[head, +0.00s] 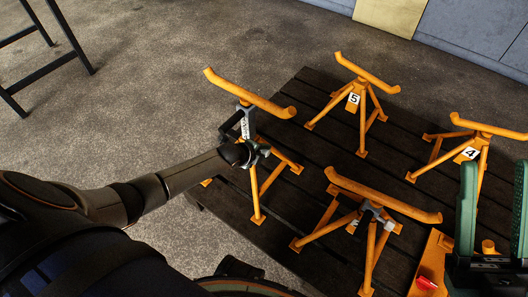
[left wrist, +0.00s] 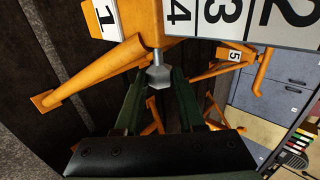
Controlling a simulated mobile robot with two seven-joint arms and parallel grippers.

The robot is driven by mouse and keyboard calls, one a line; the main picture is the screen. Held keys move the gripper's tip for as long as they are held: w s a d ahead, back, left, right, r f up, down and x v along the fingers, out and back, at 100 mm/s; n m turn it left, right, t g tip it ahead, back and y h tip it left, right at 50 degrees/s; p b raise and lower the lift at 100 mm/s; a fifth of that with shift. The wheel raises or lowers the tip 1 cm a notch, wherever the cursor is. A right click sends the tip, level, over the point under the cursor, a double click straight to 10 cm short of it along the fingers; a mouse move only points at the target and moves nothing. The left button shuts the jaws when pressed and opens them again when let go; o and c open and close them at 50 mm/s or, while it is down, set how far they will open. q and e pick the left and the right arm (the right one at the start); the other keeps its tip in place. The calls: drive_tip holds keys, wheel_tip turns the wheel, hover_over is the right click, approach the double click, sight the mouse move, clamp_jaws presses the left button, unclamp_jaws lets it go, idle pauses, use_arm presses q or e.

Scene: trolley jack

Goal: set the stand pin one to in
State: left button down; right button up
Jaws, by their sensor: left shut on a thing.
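The stand with label 1 in the left wrist view (left wrist: 110,16) is orange, with splayed legs and a white numbered scale (left wrist: 245,22). It appears to be the left stand (head: 248,93) in the head view, under a long orange cradle bar. Its silver stand pin (left wrist: 158,76) has a hex head and sticks out below the label. My left gripper (head: 254,152) is at this stand. In the wrist view its green fingers (left wrist: 160,84) are shut on the pin head. How deep the pin sits is hidden. My right gripper (head: 494,205) is at the right edge, fingers apart, nothing visible between them.
Stand 5 (head: 353,98), stand 4 (head: 469,153) and a front stand (head: 380,195) share the dark slatted platform (head: 305,120). An orange part with a red piece (head: 427,283) lies under my right gripper. A black metal frame (head: 62,60) stands at upper left.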

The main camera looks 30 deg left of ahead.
use_arm(q)
drive_tip(key=c, duration=0.8)
unclamp_jaws()
drive_tip(key=shift+a, duration=0.35)
drive_tip(key=o, duration=0.3)
drive_tip(key=shift+d, duration=0.15)
drive_tip(key=p+v, duration=0.7)
drive_tip(key=v, duration=0.5)
drive_tip(key=shift+s+p, duration=0.25)
drive_tip(key=shift+p, duration=0.1)
use_arm(e)
wheel_tip(320, 180, up, 8)
drive_tip(key=shift+s+d+n, duration=0.15)
drive_tip(key=shift+d+n, duration=0.25)
use_arm(q)
drive_tip(key=shift+r, duration=0.1)
